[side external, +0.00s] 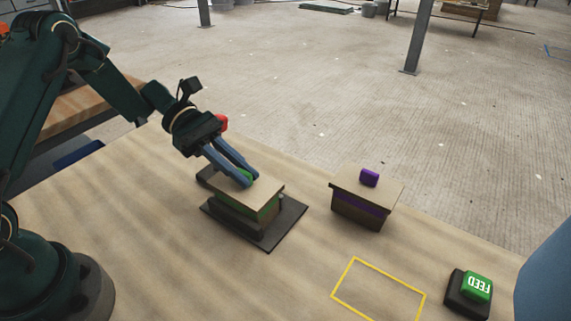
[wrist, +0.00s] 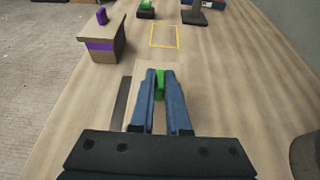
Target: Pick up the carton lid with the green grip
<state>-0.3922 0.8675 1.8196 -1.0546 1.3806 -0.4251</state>
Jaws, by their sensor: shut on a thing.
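The carton lid with the green grip is a flat tan board (side external: 262,197) on top of a carton with a green band (side external: 264,214). The carton stands on a dark base plate (side external: 287,227). My gripper (side external: 247,181) is shut on the green grip (side external: 246,173), its blue fingers reaching down from the upper left. In the wrist view my gripper (wrist: 160,80) has the green grip (wrist: 160,82) between its fingertips. The lid appears to rest on the carton; I cannot make out a clear gap under it.
A second carton with a purple band (side external: 360,206) and a purple grip (side external: 369,177) stands to the right. A yellow outlined rectangle (side external: 344,298) marks bare tabletop in front. A green FEED button (side external: 477,286) sits at the lower right, near a blue object (side external: 548,280) at the picture's edge.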

